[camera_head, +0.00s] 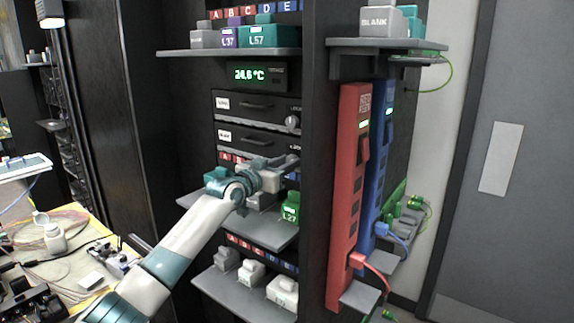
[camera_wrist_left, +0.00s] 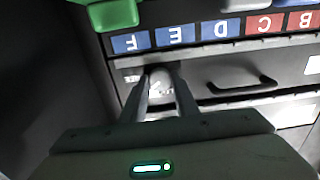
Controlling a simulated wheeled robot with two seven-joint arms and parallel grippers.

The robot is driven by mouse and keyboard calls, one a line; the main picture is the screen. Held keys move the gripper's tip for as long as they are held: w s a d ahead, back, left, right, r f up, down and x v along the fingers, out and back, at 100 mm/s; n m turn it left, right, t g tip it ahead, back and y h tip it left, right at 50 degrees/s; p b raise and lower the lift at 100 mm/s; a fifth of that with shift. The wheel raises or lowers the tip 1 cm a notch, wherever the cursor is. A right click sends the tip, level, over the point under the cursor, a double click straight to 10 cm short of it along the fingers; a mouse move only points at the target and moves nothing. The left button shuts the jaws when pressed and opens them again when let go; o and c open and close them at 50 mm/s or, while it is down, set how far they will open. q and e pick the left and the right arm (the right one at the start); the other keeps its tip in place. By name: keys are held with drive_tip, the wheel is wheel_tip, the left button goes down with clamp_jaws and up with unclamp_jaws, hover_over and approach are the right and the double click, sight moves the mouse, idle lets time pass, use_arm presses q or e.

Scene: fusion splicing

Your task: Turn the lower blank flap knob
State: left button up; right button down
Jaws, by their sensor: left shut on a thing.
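The lower blank flap (camera_head: 245,138) is a dark panel with a bar handle, under a similar upper flap (camera_head: 250,104). Its knob (camera_wrist_left: 160,88) is pale and sits near the flap's end in the left wrist view, between my fingers. My left gripper (camera_head: 291,161) reaches the right end of the lower flap and hides that knob in the head view. The gripper is shut on the knob, with one finger on each side. The exact angle of the knob is hard to read. My right gripper is not in view.
The upper flap's knob (camera_head: 292,122) is just above my gripper. A lettered label strip (camera_wrist_left: 215,30) runs below the flap. A shelf (camera_head: 262,228) underneath holds a green block (camera_head: 290,207). Red (camera_head: 345,200) and blue (camera_head: 377,165) power strips stand to the right.

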use_arm(q)
drive_tip(key=n+p, duration=0.1)
drive_tip(key=n, duration=0.4)
drive_tip(key=shift+r+n, duration=0.1)
drive_tip(key=shift+n, duration=0.2)
drive_tip(key=n+p, duration=0.1)
drive_tip(key=n, duration=0.2)
drive_tip(key=shift+n+p, duration=0.6)
drive_tip(key=shift+n, duration=0.7)
drive_tip(key=o, duration=1.1)
drive_tip(key=shift+a, duration=0.1)
drive_tip(key=shift+c, duration=0.2)
